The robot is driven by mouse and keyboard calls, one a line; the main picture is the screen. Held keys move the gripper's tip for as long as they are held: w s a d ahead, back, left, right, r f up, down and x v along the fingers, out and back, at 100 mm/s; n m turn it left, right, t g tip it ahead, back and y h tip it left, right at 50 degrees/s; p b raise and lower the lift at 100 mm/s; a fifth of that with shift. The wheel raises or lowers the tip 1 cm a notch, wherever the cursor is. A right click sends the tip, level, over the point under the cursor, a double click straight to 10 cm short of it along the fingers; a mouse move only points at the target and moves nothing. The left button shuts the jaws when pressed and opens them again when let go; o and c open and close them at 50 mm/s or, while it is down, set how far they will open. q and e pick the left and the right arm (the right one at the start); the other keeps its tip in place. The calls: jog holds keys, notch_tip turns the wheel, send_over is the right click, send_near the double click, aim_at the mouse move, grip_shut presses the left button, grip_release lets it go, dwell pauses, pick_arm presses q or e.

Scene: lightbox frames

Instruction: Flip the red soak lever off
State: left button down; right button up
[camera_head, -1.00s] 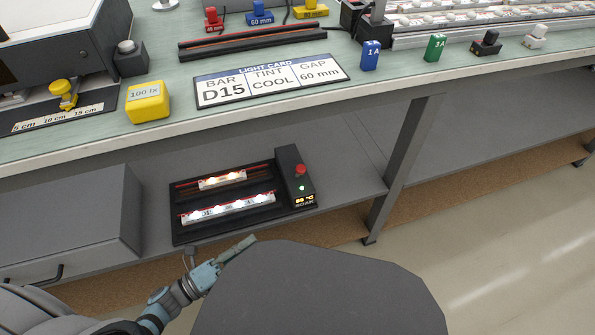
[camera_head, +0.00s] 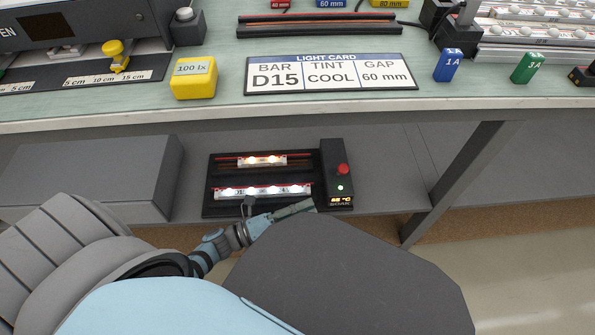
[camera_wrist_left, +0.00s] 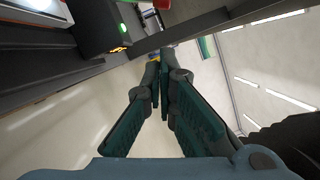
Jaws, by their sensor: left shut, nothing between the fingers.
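The red soak lever (camera_head: 343,169) is a red knob on the black soak box (camera_head: 332,154) at the right end of a black rack on the lower shelf. A green light glows below it, above a lit amber readout and the word SOAK. My left gripper (camera_head: 309,205) is shut and empty, in front of and below the box, apart from the lever. In the left wrist view the closed fingertips (camera_wrist_left: 163,58) point toward the shelf edge, with the box (camera_wrist_left: 104,28) at upper left. A red part, likely the lever (camera_wrist_left: 161,4), shows at the top edge. My right gripper is not in view.
Two lit light bars (camera_head: 262,160) lie in the rack beside the box. A grey drawer unit (camera_head: 85,170) stands at left. The table edge (camera_head: 300,105) overhangs the shelf, and a slanted grey leg (camera_head: 470,175) stands at right.

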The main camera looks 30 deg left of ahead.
aim_at(341, 171)
pick_arm(q)
jog(key=w+d, duration=0.1)
jog(key=w, duration=0.1)
jog(key=w+d+r, duration=0.1)
jog(key=w, duration=0.1)
jog(key=w+d, duration=0.1)
jog(key=w, duration=0.2)
jog(key=shift+d+r+b, duration=0.25)
jog(key=shift+b, duration=0.15)
jog(key=shift+w+r, duration=0.2)
jog(key=shift+w, duration=0.3)
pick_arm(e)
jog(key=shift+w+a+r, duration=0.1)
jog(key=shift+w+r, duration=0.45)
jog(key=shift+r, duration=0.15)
pick_arm(q)
jog(key=shift+a+r, duration=0.1)
